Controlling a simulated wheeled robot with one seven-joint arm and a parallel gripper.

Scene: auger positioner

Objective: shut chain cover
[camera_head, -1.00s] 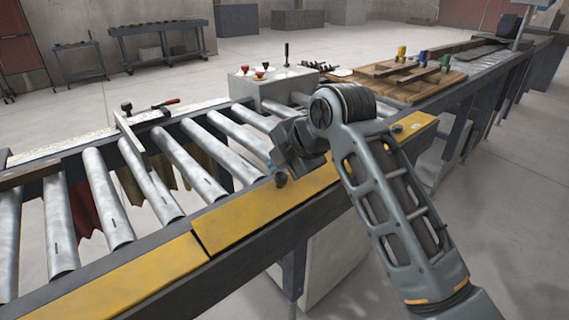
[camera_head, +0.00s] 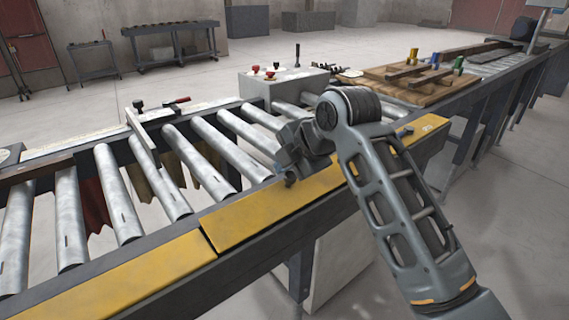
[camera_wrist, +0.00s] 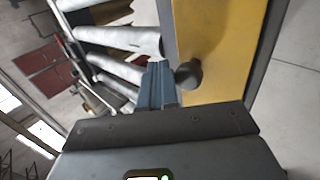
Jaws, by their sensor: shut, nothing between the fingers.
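The chain cover is a long yellow panel (camera_head: 270,208) along the near side of the roller conveyor. Its left end steps up over another yellow panel (camera_head: 130,275). In the wrist view the yellow cover (camera_wrist: 215,45) fills the upper right, and a dark round knob (camera_wrist: 188,74) stands on it. My gripper (camera_head: 289,182) is over the cover's inner edge in the head view. In the wrist view the blue-grey fingers of my gripper (camera_wrist: 156,84) are shut and empty, just left of the knob. I cannot tell whether they touch it.
Metal rollers (camera_head: 205,160) lie beyond the cover. A grey control box (camera_head: 290,88) with red buttons stands across the conveyor. A wooden board (camera_head: 415,85) with clamps lies farther right. The floor on the near right is clear.

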